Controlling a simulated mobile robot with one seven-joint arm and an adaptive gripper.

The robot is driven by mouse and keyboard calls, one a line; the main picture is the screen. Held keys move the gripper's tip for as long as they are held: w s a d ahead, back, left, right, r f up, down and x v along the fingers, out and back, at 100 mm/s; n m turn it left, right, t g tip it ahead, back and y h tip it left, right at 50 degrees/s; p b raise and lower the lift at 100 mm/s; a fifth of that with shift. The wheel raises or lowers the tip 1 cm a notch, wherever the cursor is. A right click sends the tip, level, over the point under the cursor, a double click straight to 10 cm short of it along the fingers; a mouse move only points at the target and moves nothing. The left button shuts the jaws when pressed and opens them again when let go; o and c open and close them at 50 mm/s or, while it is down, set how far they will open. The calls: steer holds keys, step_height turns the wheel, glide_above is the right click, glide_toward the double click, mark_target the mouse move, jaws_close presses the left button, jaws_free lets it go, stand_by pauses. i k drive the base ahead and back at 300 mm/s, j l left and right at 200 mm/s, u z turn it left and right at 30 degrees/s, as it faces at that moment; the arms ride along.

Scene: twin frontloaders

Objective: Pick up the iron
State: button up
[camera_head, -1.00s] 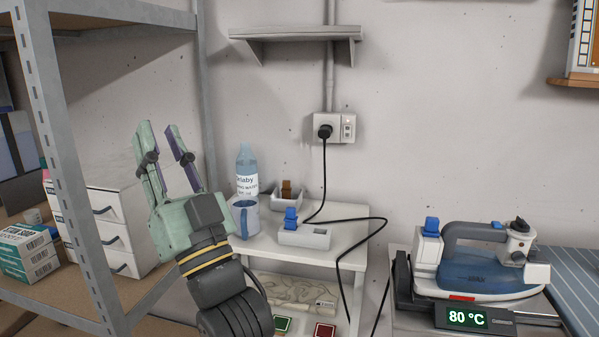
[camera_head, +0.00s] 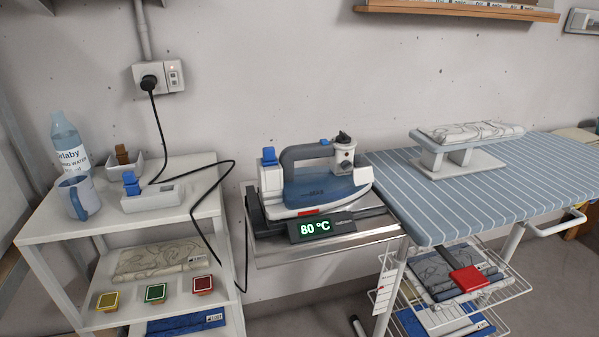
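The iron (camera_head: 318,184) has a blue and white body and a dark grey handle (camera_head: 304,152). It rests on a dark stand with a green display (camera_head: 316,229) reading 80 °C, on a metal shelf at the left end of the ironing board (camera_head: 455,198). A dial sits on the iron's right end and a blue cap on its left end. A black cord runs from the wall socket (camera_head: 158,78) down beside the white side table. My gripper is outside the view.
A white side table (camera_head: 120,238) at left holds a water bottle (camera_head: 68,145), a blue mug (camera_head: 78,196) and small trays. A sleeve board (camera_head: 455,163) stands on the ironing board. A wire rack (camera_head: 455,318) with folded cloths hangs below. The wall is close behind.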

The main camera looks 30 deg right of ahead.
mark_target(287, 192)
steer(key=z, duration=1.75)
steer(key=u, duration=0.45)
steer(key=l+u, duration=0.15)
steer(key=u, duration=0.75)
steer(key=l+u, duration=0.1)
steer(key=u, duration=0.35)
steer(key=k+l, duration=0.1)
steer(key=l, duration=0.15)
steer(key=k+l, duration=0.1)
steer(key=l, duration=0.2)
steer(key=i, duration=0.2)
